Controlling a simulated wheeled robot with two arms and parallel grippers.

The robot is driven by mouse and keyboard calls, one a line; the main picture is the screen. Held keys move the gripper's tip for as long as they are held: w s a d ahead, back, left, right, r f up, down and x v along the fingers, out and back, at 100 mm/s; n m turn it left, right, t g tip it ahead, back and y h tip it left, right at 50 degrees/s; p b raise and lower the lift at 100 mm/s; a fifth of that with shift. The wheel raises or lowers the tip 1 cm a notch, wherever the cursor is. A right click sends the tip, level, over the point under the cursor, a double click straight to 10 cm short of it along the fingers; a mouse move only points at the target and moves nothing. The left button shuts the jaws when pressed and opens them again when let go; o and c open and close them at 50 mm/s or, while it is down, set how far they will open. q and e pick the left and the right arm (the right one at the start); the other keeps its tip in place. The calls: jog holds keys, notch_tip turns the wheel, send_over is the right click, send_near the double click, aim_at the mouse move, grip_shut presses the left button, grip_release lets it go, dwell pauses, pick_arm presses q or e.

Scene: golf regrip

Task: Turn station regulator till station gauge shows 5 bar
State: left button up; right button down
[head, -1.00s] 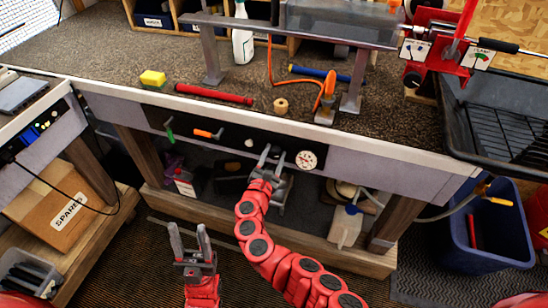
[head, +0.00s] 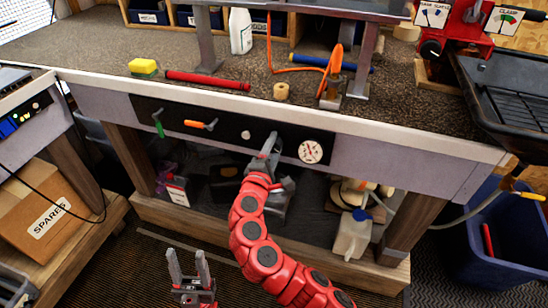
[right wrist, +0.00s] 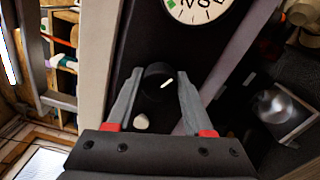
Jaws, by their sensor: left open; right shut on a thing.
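The station gauge (head: 311,151) is a round white dial on the black panel under the bench edge. In the right wrist view its lower part (right wrist: 198,8) shows at the top edge, cut off; I cannot read its value. The station regulator (right wrist: 157,80) is a dark round knob with a white mark, left of the gauge in the head view and mostly hidden there by my gripper. My right gripper (head: 268,147) is shut on this knob, one finger on each side. My left gripper (head: 188,264) is open and empty, low in front of the bench.
On the same panel are a white button (head: 246,134), an orange-handled valve (head: 200,124) and a green lever (head: 158,124). A white jug (head: 350,237) stands on the lower shelf. A blue bin (head: 500,240) stands at the right.

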jog(key=m+b, duration=0.2)
jog(key=b, duration=0.1)
jog(key=m+b, duration=0.1)
jog(key=m, duration=0.1)
jog(key=shift+f+b, duration=0.25)
jog(key=shift+b, duration=0.1)
jog(key=shift+r+m+b, duration=0.2)
jog(key=shift+m+b, duration=0.8)
jog(key=shift+m, duration=0.1)
jog(key=shift+c, duration=1.4)
grip_release()
